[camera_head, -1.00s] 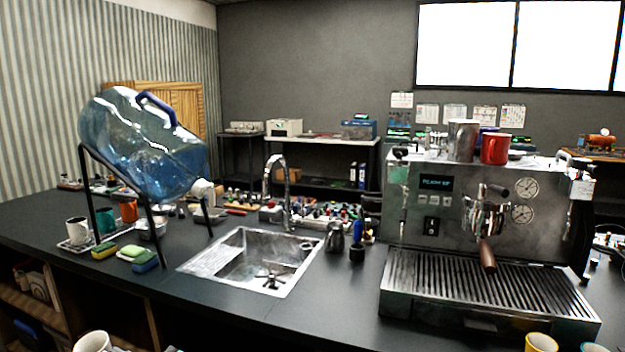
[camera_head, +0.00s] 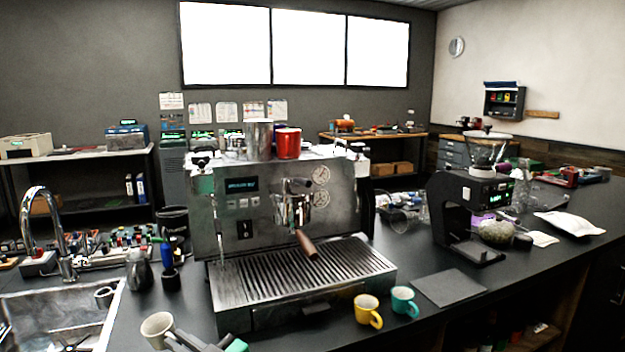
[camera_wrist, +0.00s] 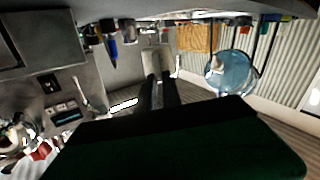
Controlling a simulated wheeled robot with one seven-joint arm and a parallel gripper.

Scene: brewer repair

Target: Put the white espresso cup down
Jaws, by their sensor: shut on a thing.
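The white espresso cup (camera_head: 157,328) is at the bottom left of the head view, in front of the sink and the espresso machine. My gripper (camera_head: 175,338) reaches in from the bottom edge and is shut on the cup's right side. The cup looks upright and held at the counter's front edge; its base and any gap below it are hard to judge. In the wrist view, the two dark fingers of my gripper (camera_wrist: 160,80) close on a pale shape that looks like the cup (camera_wrist: 153,60).
The espresso machine (camera_head: 250,292) stands right of the cup. A yellow cup (camera_head: 367,310) and a teal cup (camera_head: 404,301) stand in front of it, beside a dark mat (camera_head: 450,287). The sink (camera_head: 55,310), a steel pitcher (camera_head: 139,272) and a grinder (camera_head: 462,215) are nearby.

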